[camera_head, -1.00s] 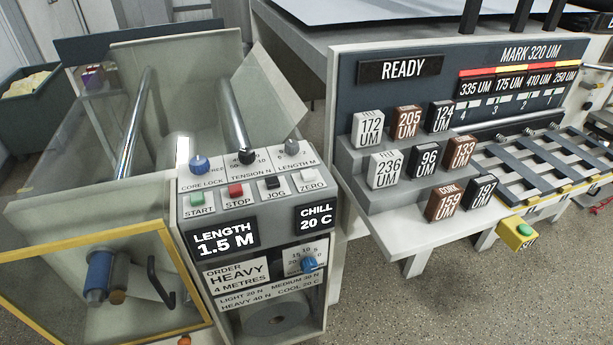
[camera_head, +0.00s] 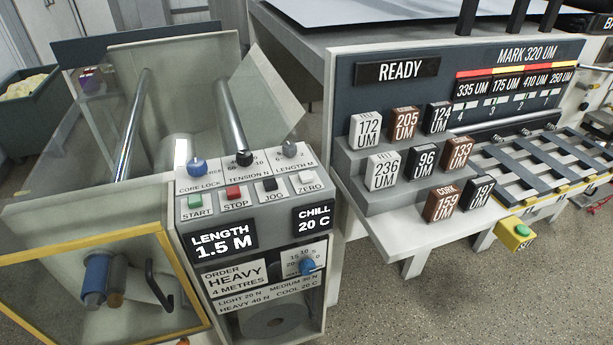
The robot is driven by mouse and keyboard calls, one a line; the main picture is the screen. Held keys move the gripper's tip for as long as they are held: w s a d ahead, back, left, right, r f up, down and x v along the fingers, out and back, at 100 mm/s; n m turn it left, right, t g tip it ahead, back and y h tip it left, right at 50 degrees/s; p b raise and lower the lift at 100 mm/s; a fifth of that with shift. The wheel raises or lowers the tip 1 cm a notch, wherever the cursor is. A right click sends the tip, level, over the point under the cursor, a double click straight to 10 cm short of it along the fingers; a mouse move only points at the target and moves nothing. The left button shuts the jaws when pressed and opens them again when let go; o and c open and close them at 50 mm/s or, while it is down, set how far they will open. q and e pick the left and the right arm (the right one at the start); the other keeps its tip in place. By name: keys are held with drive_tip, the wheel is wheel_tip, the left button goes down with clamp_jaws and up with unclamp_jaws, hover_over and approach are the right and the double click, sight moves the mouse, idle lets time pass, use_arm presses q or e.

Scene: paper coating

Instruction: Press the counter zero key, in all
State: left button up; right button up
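The counter zero key is the white key (camera_head: 306,177) above the label ZERO, at the right end of the key row on the grey control panel (camera_head: 262,212). Left of it are a black JOG key (camera_head: 270,185), a red STOP key (camera_head: 233,192) and a green START key (camera_head: 195,201). The length display (camera_head: 222,241) below reads 1.5 M. Neither of my grippers is in view, and nothing touches the key.
Three knobs, including the blue core lock knob (camera_head: 197,167), stand behind the keys. A yellow-framed guard (camera_head: 190,275) is at the left. Thickness blocks stand on a stepped rack (camera_head: 385,200) at the right. The space above the keys is clear.

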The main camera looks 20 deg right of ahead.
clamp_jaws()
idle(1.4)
